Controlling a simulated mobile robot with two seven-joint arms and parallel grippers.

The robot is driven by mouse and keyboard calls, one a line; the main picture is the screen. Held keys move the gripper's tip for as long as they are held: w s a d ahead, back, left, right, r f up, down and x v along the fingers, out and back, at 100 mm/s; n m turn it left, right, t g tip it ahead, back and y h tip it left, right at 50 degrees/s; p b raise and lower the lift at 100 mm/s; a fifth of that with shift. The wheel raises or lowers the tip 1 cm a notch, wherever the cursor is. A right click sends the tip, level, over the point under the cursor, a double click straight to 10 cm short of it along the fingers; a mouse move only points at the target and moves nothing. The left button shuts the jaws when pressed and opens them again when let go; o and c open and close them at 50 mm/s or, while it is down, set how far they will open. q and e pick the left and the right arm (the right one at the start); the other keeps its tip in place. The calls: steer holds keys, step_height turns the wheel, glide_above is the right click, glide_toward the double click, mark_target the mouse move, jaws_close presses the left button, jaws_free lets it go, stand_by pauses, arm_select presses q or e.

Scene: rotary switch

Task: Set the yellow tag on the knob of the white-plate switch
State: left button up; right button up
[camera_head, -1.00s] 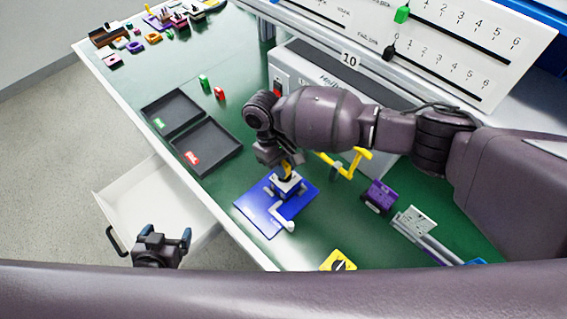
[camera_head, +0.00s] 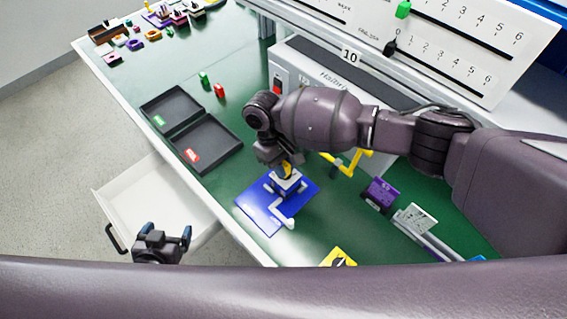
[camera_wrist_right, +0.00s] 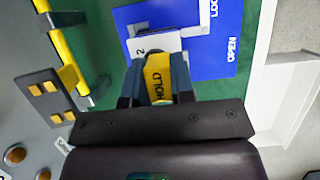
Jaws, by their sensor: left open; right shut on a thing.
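My right gripper (camera_head: 282,168) is shut on the yellow tag (camera_head: 286,172). In the right wrist view the tag (camera_wrist_right: 158,80) hangs between the fingers (camera_wrist_right: 157,86) and reads HOLD. The white-plate switch (camera_head: 287,187) stands on a blue board directly below the tag. In the wrist view its white plate (camera_wrist_right: 141,46), marked 2, lies just beyond the tag. Its knob is hidden behind the tag and fingers, so I cannot tell whether they touch. My left gripper (camera_head: 166,234) is open and empty over the drawer side.
The blue board (camera_head: 255,212) carries a white crank handle (camera_head: 282,215). Around it are a yellow handle (camera_head: 350,166), a purple block (camera_head: 380,192), a yellow sign (camera_head: 338,257) and black trays (camera_head: 215,160). An open white drawer (camera_head: 150,195) juts out at the left.

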arm_select(q)
steer(key=shift+f, duration=0.1)
arm_select(e)
steer(key=shift+f, duration=0.2)
steer(key=o, duration=1)
steer(key=v, duration=0.4)
steer(key=shift+r+b, duration=0.2)
steer(key=shift+b, duration=0.1)
arm_select(q)
steer(key=shift+f, duration=0.4)
arm_select(e)
steer(key=v, duration=0.6)
steer(key=shift+w+a+r, duration=0.1)
steer(key=shift+r, duration=0.1)
arm_select(q)
steer(key=shift+f, duration=0.1)
steer(key=shift+s+r+p, duration=0.1)
steer(key=shift+r+p, duration=0.5)
steer(key=shift+r, duration=0.1)
arm_select(e)
steer(key=shift+r, duration=4.5)
